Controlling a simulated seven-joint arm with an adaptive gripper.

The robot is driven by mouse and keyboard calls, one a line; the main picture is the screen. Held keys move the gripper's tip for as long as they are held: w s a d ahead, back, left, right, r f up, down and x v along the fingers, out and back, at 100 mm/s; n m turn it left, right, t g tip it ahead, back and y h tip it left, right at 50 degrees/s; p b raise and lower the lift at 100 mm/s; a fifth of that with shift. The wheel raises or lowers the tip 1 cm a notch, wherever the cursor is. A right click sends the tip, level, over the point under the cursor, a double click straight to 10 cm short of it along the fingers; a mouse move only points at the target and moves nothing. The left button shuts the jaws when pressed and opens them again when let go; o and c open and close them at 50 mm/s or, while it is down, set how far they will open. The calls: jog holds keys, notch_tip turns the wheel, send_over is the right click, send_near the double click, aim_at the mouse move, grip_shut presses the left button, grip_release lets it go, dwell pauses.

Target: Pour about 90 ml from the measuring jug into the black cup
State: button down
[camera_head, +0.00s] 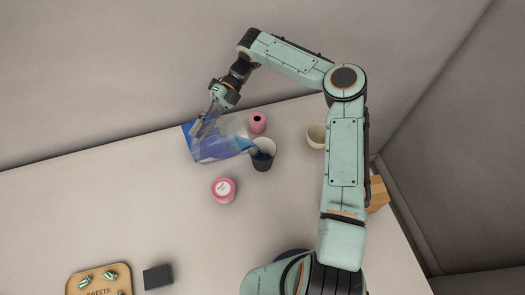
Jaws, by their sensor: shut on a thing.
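The clear measuring jug (225,144) is tilted far over to the right, with blue liquid along its lower side. My gripper (203,125) is shut on the jug at its left end and holds it up. The jug's right end is at the rim of the black cup (263,161), which stands upright on the counter. Something blue shows at the cup's mouth; I cannot tell whether it is liquid in the cup, in the air or in the jug's spout. The level in the cup is not readable.
A pink roll (258,122) stands just behind the jug and cup. A pink-lidded jar (223,190) is in front, and a cream cup (316,135) is to the right. A wooden board (75,286) and a dark block (158,277) lie at front left. The left counter is clear.

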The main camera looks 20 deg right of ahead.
aim_at(192, 143)
jog(key=shift+s+d+r+y+p, duration=0.1)
jog(key=shift+d+r+y+p, duration=0.25)
jog(key=shift+d+r, duration=0.1)
dwell(0.7)
jog(key=a+h, duration=0.1)
jog(key=a+f+m+h, duration=0.1)
jog(key=a, duration=0.1)
jog(key=shift+w+f+t+h, duration=0.2)
jog(key=shift+t+h, duration=0.1)
jog(key=shift+h, duration=0.05)
jog(key=shift+f+m, duration=0.15)
jog(key=shift+m, duration=0.25)
jog(key=shift+w+a+f+m+h, duration=0.15)
jog(key=shift+a+m+h, duration=0.3)
jog(key=shift+h, duration=0.45)
jog(key=shift+b, duration=0.3)
jog(key=a+f+m+h+b, duration=0.3)
jog(key=a+h, duration=0.3)
jog(key=shift+w+f+m, duration=0.3)
jog(key=shift+m, duration=0.05)
dwell(0.6)
